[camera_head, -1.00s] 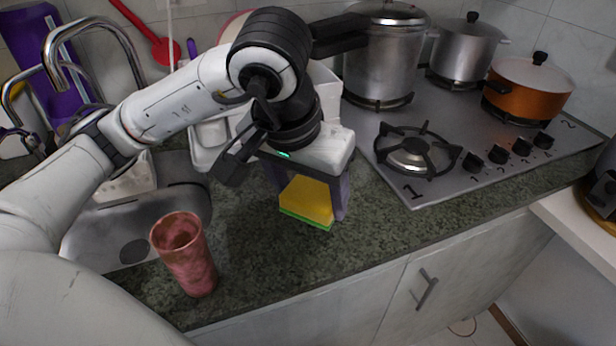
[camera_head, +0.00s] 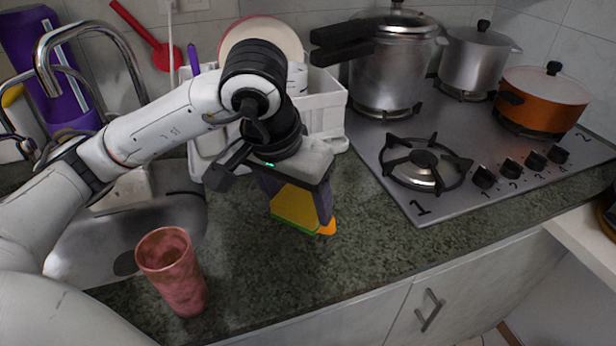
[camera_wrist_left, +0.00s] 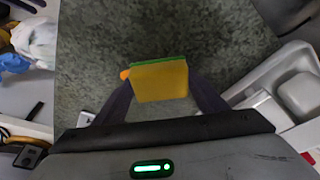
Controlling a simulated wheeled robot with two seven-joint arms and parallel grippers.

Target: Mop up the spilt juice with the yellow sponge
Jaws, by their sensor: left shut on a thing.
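The yellow sponge (camera_head: 295,207) with a green layer is held between the fingers of my left gripper (camera_head: 298,200), low over the dark speckled counter (camera_head: 345,255). I cannot tell if it touches the counter. The sponge (camera_wrist_left: 160,82) and left gripper (camera_wrist_left: 163,92) also show in the left wrist view, with the green layer on the far side. A small orange patch (camera_head: 327,228), perhaps the spilt juice, shows at the sponge's lower right edge; it also shows in the wrist view (camera_wrist_left: 125,74). The sponge hides what is beneath it. My right gripper is not in view.
A reddish cup (camera_head: 178,275) stands upright at front left, beside the sink (camera_head: 75,240). A white dish rack (camera_head: 325,105) stands behind the gripper. The hob (camera_head: 400,200) with several pots is to the right. The counter in front of the sponge is clear.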

